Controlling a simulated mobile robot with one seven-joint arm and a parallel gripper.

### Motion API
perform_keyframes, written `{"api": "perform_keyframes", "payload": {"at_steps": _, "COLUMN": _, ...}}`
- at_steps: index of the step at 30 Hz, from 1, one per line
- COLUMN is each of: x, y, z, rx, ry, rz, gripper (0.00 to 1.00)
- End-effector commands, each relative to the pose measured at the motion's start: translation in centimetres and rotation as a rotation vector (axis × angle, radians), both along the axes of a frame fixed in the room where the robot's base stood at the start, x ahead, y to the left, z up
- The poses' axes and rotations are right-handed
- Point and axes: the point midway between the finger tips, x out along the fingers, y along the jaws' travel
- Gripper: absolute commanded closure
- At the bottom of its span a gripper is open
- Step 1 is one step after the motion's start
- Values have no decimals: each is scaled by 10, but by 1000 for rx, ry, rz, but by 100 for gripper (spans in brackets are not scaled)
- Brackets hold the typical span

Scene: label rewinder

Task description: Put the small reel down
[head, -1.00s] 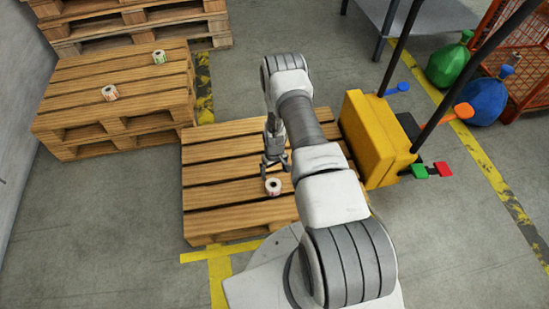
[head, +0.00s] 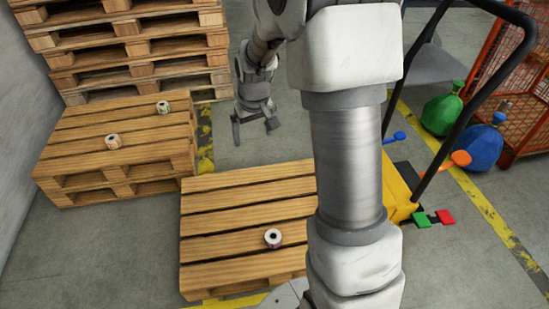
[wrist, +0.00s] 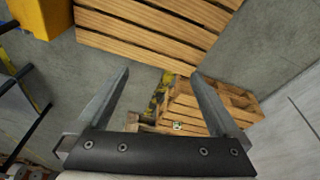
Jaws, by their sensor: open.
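A small white reel (head: 273,237) with a dark core stands on the near wooden pallet (head: 215,240) in the head view. Two more small reels sit on the left pallet stack, one with an orange tint (head: 112,141) and one with a green tint (head: 163,107). My gripper (head: 255,130) is open and empty, raised beyond the far edge of the near pallet and well away from the reel on it. In the wrist view its two fingers (wrist: 162,75) are spread with nothing between them. One reel (wrist: 177,126) shows small on the stack there.
A taller pallet stack (head: 140,50) stands at the back left. A yellow machine with a black handle (head: 470,60) is on the right, partly hidden by my arm. Green (head: 442,112) and blue (head: 483,145) bags stand by an orange mesh cage (head: 520,95).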

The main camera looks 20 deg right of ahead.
Motion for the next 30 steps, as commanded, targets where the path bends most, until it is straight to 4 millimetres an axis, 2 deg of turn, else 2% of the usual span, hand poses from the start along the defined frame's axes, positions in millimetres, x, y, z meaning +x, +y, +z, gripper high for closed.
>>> {"api": "perform_keyframes", "payload": {"at_steps": 1, "x": -10, "y": 4, "z": 22, "rx": 0, "ry": -21, "rz": -2, "gripper": 0}}
{"api": "perform_keyframes", "payload": {"at_steps": 6, "x": -50, "y": 16, "z": 77, "rx": 3, "ry": -66, "rz": -10, "gripper": 0}}
{"api": "perform_keyframes", "payload": {"at_steps": 9, "x": -77, "y": 23, "z": 104, "rx": 8, "ry": -92, "rz": -16, "gripper": 0}}
{"api": "perform_keyframes", "payload": {"at_steps": 15, "x": -135, "y": 35, "z": 144, "rx": 16, "ry": -144, "rz": -23, "gripper": 0}}
{"api": "perform_keyframes", "payload": {"at_steps": 19, "x": -174, "y": 42, "z": 161, "rx": 21, "ry": -180, "rz": -29, "gripper": 0}}
{"api": "perform_keyframes", "payload": {"at_steps": 24, "x": -220, "y": 46, "z": 170, "rx": 29, "ry": -221, "rz": -42, "gripper": 0}}
{"api": "perform_keyframes", "payload": {"at_steps": 30, "x": -252, "y": 49, "z": 169, "rx": 38, "ry": -243, "rz": -48, "gripper": 0}}
